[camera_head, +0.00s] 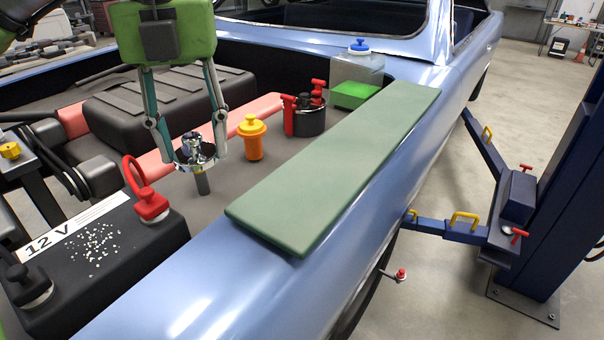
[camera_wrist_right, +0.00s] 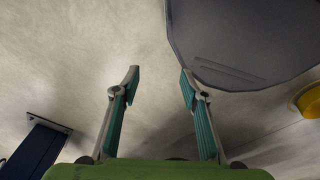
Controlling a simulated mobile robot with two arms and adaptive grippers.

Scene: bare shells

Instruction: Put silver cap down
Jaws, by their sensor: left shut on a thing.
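The silver cap (camera_head: 195,148) is shiny, with a wide round rim and a small knob on top. My left gripper (camera_head: 196,157) comes down from the top of the head view and is shut on the cap, one finger at each side. A grey filler neck (camera_head: 202,183) stands just below the cap; I cannot tell whether they touch. A flat green mat (camera_head: 335,165) lies bare on the blue fender. My right gripper (camera_wrist_right: 160,82) shows only in the right wrist view, open and empty above the floor.
An orange cap (camera_head: 252,138) stands right of the left gripper. A black battery (camera_head: 95,255) with a red terminal clamp (camera_head: 148,200) is at front left. Behind are a black reservoir with red parts (camera_head: 305,115) and a blue-capped tank (camera_head: 358,68). A blue lift post (camera_head: 560,190) stands right.

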